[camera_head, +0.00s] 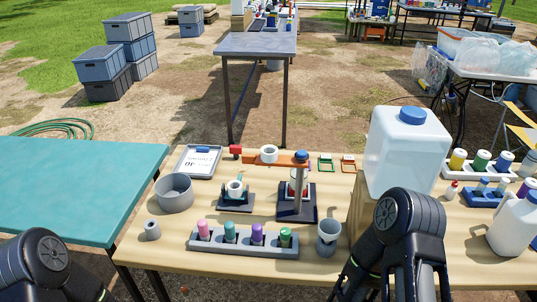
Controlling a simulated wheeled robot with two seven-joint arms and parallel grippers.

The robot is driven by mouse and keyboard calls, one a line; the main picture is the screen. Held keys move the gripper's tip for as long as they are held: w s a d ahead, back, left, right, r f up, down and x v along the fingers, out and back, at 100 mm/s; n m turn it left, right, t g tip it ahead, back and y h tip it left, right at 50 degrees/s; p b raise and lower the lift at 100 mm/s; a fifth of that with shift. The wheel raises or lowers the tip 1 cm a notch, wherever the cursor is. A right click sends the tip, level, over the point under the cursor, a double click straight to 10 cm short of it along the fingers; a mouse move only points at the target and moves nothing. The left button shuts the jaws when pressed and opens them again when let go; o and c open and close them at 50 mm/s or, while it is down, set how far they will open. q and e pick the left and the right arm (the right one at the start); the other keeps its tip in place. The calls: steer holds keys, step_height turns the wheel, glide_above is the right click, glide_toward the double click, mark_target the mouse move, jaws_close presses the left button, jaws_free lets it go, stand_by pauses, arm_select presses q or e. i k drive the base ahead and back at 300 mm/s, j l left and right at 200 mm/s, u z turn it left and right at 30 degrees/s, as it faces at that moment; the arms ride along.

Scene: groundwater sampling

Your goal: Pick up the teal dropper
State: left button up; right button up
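The teal dropper (230,233) stands upright in a slot of a long grey rack (200,243) near the front of the wooden table. It is between a pink-topped dropper (204,230) on its left and a purple-topped one (257,235) on its right. A green-topped one (285,237) is at the rack's right end. Only the upper parts of the droppers show. My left arm is at the lower left corner and my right arm is at the lower right of centre. The fingertips of both grippers are not visible. Neither arm touches the rack.
A grey cup (328,238) stands right of the rack. Behind it are a grey bowl (174,192), a small stand (236,205) and an orange-armed device (297,212). A large white jug (404,150) stands right. A teal table (70,185) is at left.

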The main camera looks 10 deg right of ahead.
mark_target(229, 227)
steer(key=z, duration=1.15)
steer(key=j+z, duration=0.4)
steer(key=k+j+z, duration=0.2)
steer(key=z, duration=0.2)
steer(key=k+j+z, duration=0.1)
steer(key=j+z, duration=0.25)
steer(key=k+j+z, duration=0.1)
steer(key=z, duration=0.3)
steer(key=k+j+z, duration=0.1)
steer(key=k+j, duration=0.2)
steer(key=k, duration=0.2)
steer(key=k+j+z, duration=0.15)
steer(key=k, duration=0.35)
steer(key=j, duration=0.1)
